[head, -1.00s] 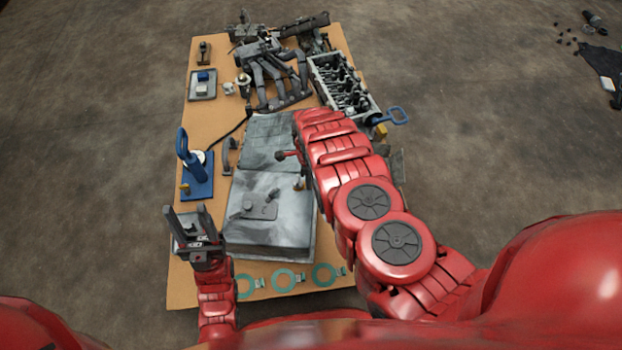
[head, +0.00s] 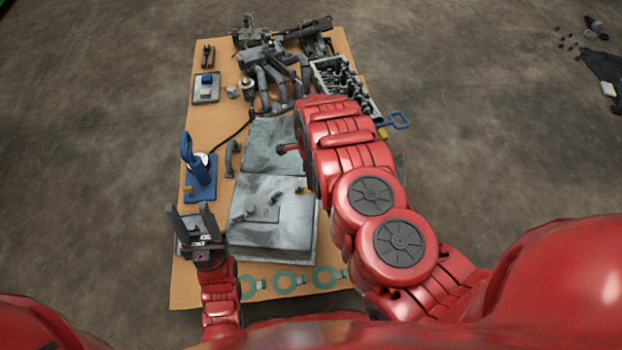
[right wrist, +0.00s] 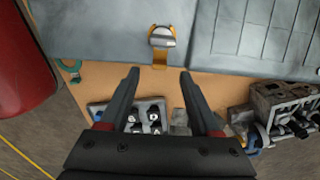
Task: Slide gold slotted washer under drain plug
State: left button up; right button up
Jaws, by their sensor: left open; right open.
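In the right wrist view, the drain plug (right wrist: 162,36) has a pale round head at the edge of the grey metal part. The gold slotted washer (right wrist: 159,60) shows at the plug head's sides, with a flat tab extending toward my gripper. The head hides how far the slot surrounds the shank. My right gripper (right wrist: 159,75) is open, its fingertips just short of the tab and either side of its line, with nothing between them. My left gripper (head: 190,209) is open and empty over the table's left side.
The large grey part (head: 270,235) fills the near middle of the table. Several teal rings (head: 285,282) lie along the near edge. A blue stand (head: 199,185) is at left. In the wrist view, a tray of small parts (right wrist: 148,112) and an engine block (right wrist: 285,105) lie nearby.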

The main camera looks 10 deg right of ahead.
notch_tip(320, 180, up, 12)
jog(key=p, duration=0.4)
jog(key=shift+r, duration=0.2)
